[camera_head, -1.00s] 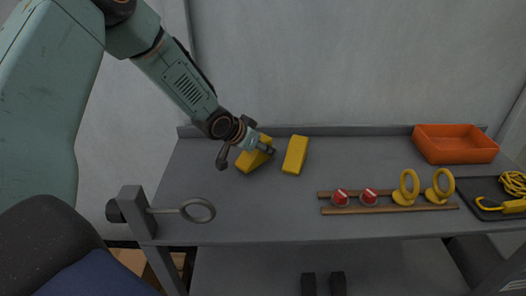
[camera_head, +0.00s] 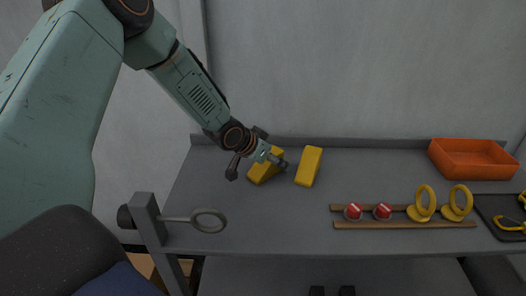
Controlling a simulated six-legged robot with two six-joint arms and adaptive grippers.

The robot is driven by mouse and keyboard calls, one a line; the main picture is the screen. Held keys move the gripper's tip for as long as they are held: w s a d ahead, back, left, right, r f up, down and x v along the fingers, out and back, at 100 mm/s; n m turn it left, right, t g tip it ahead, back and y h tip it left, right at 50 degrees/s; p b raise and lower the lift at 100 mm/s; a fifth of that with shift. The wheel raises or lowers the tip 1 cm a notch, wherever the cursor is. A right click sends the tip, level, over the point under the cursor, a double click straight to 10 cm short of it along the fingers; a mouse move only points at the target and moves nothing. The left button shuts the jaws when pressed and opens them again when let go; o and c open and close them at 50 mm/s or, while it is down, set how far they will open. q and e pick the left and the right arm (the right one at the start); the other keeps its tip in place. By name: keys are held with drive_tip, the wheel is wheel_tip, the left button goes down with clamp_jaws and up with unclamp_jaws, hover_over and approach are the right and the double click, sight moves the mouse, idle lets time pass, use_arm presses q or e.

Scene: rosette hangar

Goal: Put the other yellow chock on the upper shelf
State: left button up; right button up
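Two yellow chocks are at the back left of the grey upper shelf (camera_head: 270,210). The right chock (camera_head: 309,166) rests on it, apart from my gripper. The left chock (camera_head: 263,171) lies turned at an angle, and my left gripper (camera_head: 257,165) is directly over it. Its dark fingers are spread wide, one to the left of the chock and one over its right end; a gap shows at the left finger. My gripper hides part of this chock. I cannot tell if the fingers touch it. My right gripper is not seen.
Red-topped pieces (camera_head: 353,211) and yellow rings (camera_head: 425,204) stand by wooden strips (camera_head: 400,226). An orange bin (camera_head: 472,158) is at the back right, a black tray (camera_head: 490,208) in front.

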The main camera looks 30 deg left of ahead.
sight(261, 167)
use_arm(q)
drive_tip(key=p+v, duration=0.4)
drive_tip(key=v, duration=0.3)
drive_tip(key=shift+w+r+p, duration=0.1)
drive_tip(key=shift+r+p, duration=0.1)
drive_tip(key=shift+p, duration=0.15)
drive_tip(key=p+v, duration=0.4)
drive_tip(key=shift+f+p, duration=0.1)
drive_tip(key=shift+p, duration=0.3)
drive_tip(key=shift+a+f, duration=0.1)
idle(1.1)
